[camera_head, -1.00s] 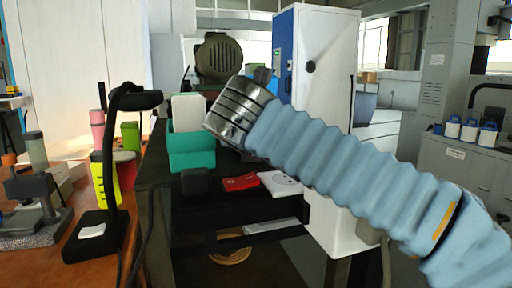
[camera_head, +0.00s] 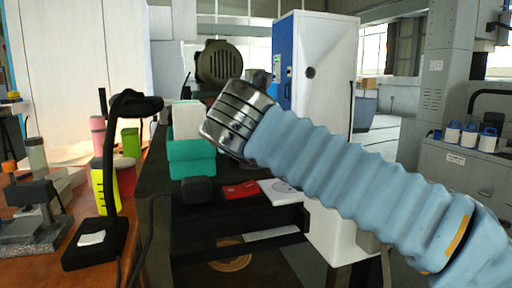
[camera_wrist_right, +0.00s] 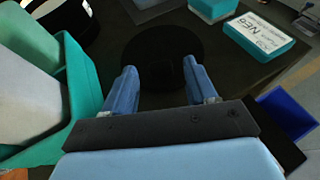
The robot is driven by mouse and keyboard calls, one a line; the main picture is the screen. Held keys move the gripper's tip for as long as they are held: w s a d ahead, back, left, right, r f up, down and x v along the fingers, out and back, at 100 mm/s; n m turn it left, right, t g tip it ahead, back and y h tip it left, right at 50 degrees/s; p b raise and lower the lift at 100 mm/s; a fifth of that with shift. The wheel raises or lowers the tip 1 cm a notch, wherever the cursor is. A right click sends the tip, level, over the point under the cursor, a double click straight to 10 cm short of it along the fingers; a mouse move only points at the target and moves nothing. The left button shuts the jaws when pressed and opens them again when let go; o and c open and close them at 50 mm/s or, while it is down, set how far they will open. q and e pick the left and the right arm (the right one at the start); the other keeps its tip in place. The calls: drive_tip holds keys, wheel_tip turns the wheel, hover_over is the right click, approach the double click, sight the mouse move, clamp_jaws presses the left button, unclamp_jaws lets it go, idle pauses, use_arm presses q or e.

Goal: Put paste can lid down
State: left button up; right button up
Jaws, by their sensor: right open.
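My right gripper (camera_wrist_right: 163,93) is open in the right wrist view, with its two blue fingers apart. A dark round disc (camera_wrist_right: 180,42), which may be the paste can lid, lies ahead of and between the fingertips. It has a darker block-like part near its front edge. I cannot tell whether the fingers touch it. In the head view my right arm comes in from the right and its ribbed blue sleeve and metal cuff hide the gripper. No lid can be made out for sure there. My left gripper is not in view.
A teal bin (camera_head: 190,160) with a white block stands on the black bench, beside a black block (camera_head: 197,190), a red item (camera_head: 241,190) and a white plate (camera_head: 279,191). A desk lamp (camera_head: 135,103) stands at left. A white cabinet (camera_head: 325,65) rises behind the arm.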

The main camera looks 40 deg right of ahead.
drive_tip(key=p+v, duration=0.1)
drive_tip(key=v, duration=0.9)
drive_tip(key=shift+r, duration=0.1)
drive_tip(key=shift+s+a, duration=0.1)
drive_tip(key=shift+s, duration=0.05)
